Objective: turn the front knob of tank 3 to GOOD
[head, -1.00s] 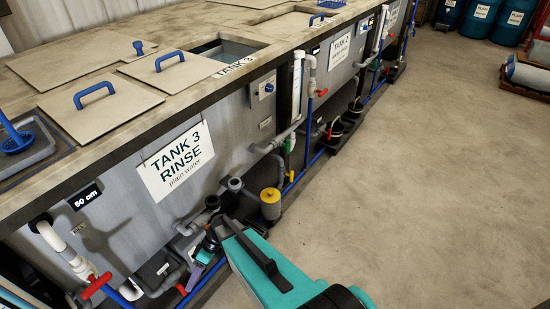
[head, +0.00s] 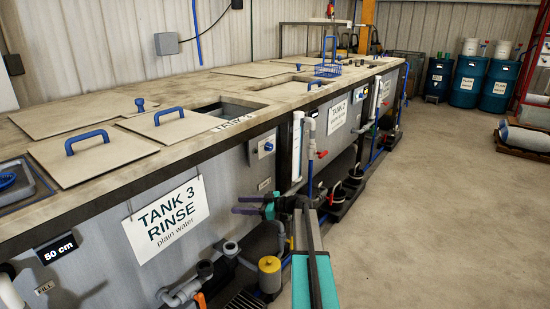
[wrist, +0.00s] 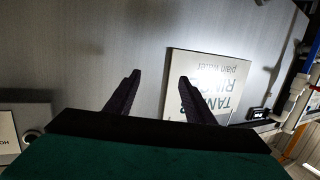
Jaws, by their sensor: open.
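The tank 3 knob is a small blue knob (head: 268,146) on a grey plate on the front wall, right of the TANK 3 RINSE sign (head: 165,218) and under the tank rim. Its setting and any GOOD mark are too small to read. My gripper (head: 236,205) is open and empty, below and left of the knob in the head view, with its fingers pointing toward the tank wall. In the wrist view my gripper (wrist: 159,77) shows its two dark fingers apart. The sign (wrist: 210,85) appears upside down beyond them. I cannot make out the knob there.
Grey pipes (head: 185,288) and a yellow-topped canister (head: 270,270) stand low along the tank front. A white vertical pipe (head: 297,145) and a red-handled valve (head: 321,154) are right of the knob. The tank rim overhangs above. The concrete floor (head: 430,220) at right is clear.

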